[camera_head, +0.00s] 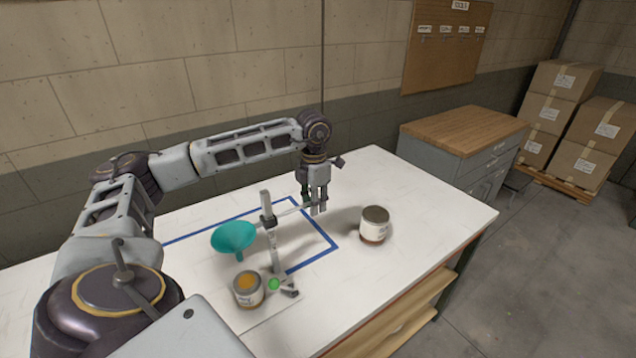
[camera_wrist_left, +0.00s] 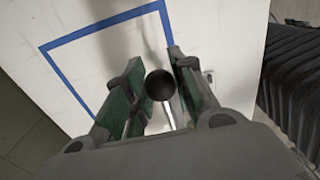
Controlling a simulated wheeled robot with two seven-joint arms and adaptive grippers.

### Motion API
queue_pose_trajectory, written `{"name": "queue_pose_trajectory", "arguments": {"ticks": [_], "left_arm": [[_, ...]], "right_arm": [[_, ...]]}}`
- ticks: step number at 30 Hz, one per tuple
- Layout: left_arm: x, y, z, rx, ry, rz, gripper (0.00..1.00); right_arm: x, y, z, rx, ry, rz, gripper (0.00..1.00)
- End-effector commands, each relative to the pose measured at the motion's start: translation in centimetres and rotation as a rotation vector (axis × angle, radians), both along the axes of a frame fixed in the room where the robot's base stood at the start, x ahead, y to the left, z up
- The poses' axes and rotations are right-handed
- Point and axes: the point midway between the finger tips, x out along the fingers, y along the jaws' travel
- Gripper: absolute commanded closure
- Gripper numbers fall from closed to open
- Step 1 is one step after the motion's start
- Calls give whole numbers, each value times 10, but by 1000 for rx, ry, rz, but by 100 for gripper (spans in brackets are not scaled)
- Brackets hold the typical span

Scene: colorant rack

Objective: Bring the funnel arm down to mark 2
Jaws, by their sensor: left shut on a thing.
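The teal funnel (camera_head: 233,237) sits on a funnel arm (camera_head: 294,209) that crosses a grey upright post (camera_head: 275,250). A dark clamp (camera_head: 267,220) joins the arm to the post near its top. My left gripper (camera_head: 318,208) is shut on the funnel arm's right end. In the left wrist view a black ball knob (camera_wrist_left: 159,84) and metal rod show between the green-lined fingers of my left gripper (camera_wrist_left: 150,100). The marks on the post are too small to read. My right gripper is not in view.
An open jar with orange contents (camera_head: 248,290) stands below the funnel, near a green disc (camera_head: 274,284). A labelled can (camera_head: 374,226) stands right of the post. Blue tape (camera_head: 312,262) outlines part of the white table (camera_head: 405,190), whose right side is clear.

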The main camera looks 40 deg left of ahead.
Motion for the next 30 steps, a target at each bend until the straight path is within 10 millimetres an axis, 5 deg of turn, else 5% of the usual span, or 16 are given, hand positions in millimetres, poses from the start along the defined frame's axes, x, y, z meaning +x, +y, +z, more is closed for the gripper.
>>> {"name": "queue_pose_trajectory", "arguments": {"ticks": [30], "left_arm": [[-1, 0, -21, 0, 3, -1, 100]], "right_arm": [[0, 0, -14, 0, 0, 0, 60]]}}
